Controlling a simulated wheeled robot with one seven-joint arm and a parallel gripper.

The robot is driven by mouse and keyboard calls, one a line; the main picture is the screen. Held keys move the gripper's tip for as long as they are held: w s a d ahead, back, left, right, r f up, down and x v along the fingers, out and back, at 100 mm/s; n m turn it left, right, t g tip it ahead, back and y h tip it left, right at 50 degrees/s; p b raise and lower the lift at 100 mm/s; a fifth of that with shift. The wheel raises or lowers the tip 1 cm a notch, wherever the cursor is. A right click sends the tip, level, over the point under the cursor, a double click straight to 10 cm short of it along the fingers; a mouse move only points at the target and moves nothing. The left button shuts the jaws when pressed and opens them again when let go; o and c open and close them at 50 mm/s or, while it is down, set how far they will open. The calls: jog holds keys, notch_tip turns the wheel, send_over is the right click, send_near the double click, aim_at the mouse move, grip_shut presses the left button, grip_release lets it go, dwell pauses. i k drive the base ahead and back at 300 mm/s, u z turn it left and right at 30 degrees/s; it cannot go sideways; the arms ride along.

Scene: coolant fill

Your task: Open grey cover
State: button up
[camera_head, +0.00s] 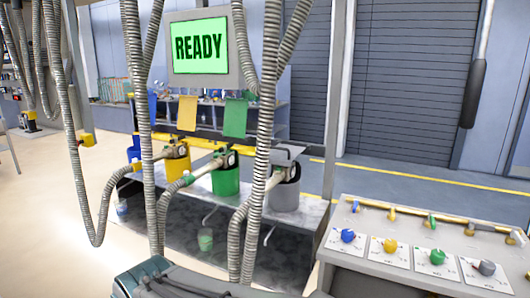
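The grey cover (286,152) is a small flat grey piece above the grey container (284,194), at the right end of the bench. It looks nearly level, unlike the upright yellow panel (187,113) and green panel (235,117). A hose with a metal fitting (281,172) meets the top of the grey container, and a hanging hose partly hides its left side. My gripper is not in view.
A yellow container (178,168) and a green container (226,180) stand left of the grey one. Thick hoses (263,130) hang in front. A screen (201,45) reads READY. A right-hand table (350,264) holds coloured knobs. Bare floor (50,200) lies at left.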

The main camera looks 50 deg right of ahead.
aim_at(280, 155)
jog(key=z, duration=2.35)
jog(key=i, duration=0.8)
